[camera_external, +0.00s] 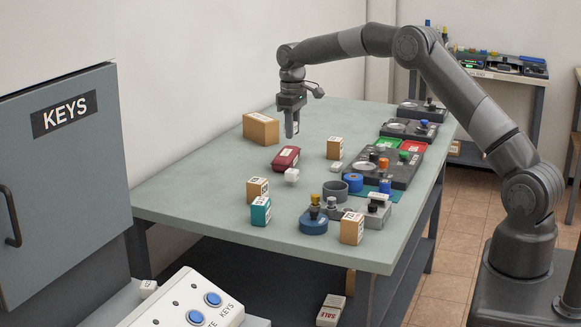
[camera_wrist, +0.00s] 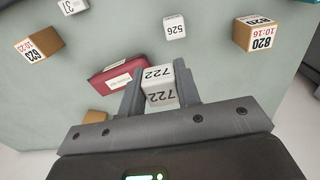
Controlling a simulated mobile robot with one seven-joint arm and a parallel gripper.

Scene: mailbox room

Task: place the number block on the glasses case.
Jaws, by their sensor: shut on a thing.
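My gripper (camera_external: 291,135) points down and is raised above the table, above and behind the glasses case. It is shut on the white number block marked 722 (camera_wrist: 160,88), which sits between the fingertips in the wrist view. In the external view the fingers mostly hide that block. The dark red glasses case (camera_external: 286,158) lies flat on the table with a white label. In the wrist view the case (camera_wrist: 115,80) shows left of the held block, which hides part of it.
Another white block (camera_external: 336,168) and a small box (camera_external: 335,148) stand to the right, another box (camera_external: 257,188) front left, a larger cardboard box (camera_external: 261,128) behind. Several stamps and trays fill the table's right side.

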